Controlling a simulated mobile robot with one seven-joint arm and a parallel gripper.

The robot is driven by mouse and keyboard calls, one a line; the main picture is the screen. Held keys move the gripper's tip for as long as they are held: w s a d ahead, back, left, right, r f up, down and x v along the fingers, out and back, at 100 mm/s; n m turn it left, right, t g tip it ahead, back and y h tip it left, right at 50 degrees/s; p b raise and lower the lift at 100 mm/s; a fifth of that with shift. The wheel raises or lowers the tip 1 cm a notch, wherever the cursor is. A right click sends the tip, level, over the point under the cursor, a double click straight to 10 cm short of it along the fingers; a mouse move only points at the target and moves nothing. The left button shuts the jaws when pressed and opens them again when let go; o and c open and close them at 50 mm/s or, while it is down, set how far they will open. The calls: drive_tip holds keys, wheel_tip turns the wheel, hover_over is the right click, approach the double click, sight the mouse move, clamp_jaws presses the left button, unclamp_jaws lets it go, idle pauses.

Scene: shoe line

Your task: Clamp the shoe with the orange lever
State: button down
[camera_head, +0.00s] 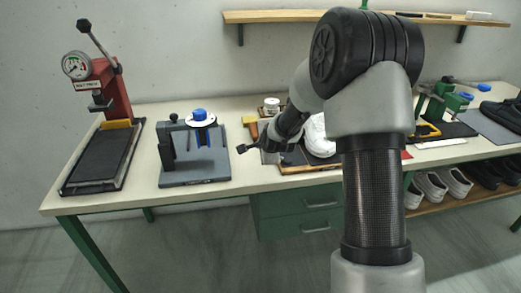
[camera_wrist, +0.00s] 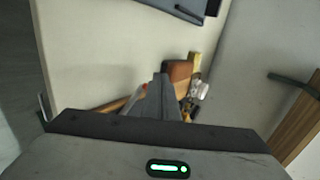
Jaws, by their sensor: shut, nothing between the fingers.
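My gripper (camera_head: 246,147) is at the end of my arm over the middle of the bench, between the grey fixture and the white shoe. Its fingers are shut and empty; they also show together in the wrist view (camera_wrist: 160,88). The white shoe (camera_head: 318,136) lies on the bench right of the gripper, partly hidden by my arm. A dark shoe (camera_head: 503,113) sits at the far right on a grey mat. Green clamps with blue handles (camera_head: 439,99) stand to its left.
A red press with a gauge (camera_head: 114,94) stands at the left. A grey fixture with a blue knob (camera_head: 194,170) is beside it. Brushes (camera_wrist: 181,72) lie beyond my fingers. A wall shelf (camera_head: 275,16) is above. Several shoes (camera_head: 434,187) are on the lower rack.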

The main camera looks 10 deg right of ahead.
drive_tip(key=shift+w+d+b, duration=0.85)
drive_tip(key=shift+w, duration=0.2)
drive_tip(key=shift+w+a, duration=0.15)
drive_tip(key=shift+w+d+m+h, duration=0.25)
drive_tip(key=shift+d+m+h, duration=0.1)
drive_tip(key=shift+m+h, duration=0.35)
drive_tip(key=shift+w+d, duration=0.15)
drive_tip(key=shift+d, duration=0.15)
drive_tip(key=shift+w+d+b, duration=0.25)
drive_tip(key=shift+b, duration=0.05)
idle(2.3)
